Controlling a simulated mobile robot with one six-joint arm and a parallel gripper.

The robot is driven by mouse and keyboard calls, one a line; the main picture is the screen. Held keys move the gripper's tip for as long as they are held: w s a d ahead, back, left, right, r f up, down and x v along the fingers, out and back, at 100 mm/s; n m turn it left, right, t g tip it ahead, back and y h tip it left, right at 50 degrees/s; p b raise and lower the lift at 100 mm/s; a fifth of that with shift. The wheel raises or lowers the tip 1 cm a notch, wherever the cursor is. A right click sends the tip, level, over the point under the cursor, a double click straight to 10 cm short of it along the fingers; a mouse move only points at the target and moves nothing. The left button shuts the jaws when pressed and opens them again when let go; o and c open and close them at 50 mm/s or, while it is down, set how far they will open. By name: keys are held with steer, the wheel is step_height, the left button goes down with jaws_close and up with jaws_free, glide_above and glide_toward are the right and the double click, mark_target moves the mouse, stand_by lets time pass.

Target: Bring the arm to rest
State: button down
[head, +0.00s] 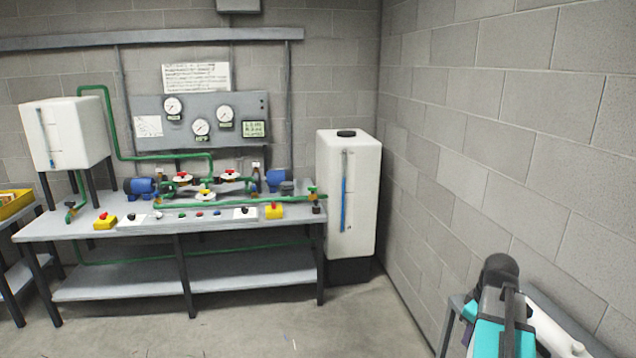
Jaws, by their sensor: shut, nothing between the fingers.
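My gripper and its fingertips do not show in the head view. A teal, grey and black shape (500,318) with a rounded dark top stands at the lower right, cut off by the bottom edge. It looks like part of my arm, but I cannot tell which part. A white rounded piece lies just to its right.
A grey workbench (245,277) with pumps, valves and green pipes stands along the back wall. A white tank (348,190) stands at its right end, and a smaller tank (64,133) at its left. A yellow bin (14,205) is far left. Open floor (270,335) lies in front.

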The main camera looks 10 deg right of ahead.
steer(key=s+a+f+n+g+y, duration=0.2)
steer(key=a+f+n+g, duration=0.15)
steer(key=a+f, duration=2.15)
steer(key=s+a+f+m+g+h, duration=0.1)
steer(key=s+a+f+m, duration=0.3)
steer(key=s+f, duration=0.5)
steer(key=s+a+f+m+g, duration=0.3)
steer(key=s+a+f, duration=0.5)
steer(key=s, duration=0.3)
steer(key=shift+s+a+f+m+h, duration=0.25)
steer(key=shift+a+f+m+h, duration=0.15)
steer(key=shift+a, duration=0.3)
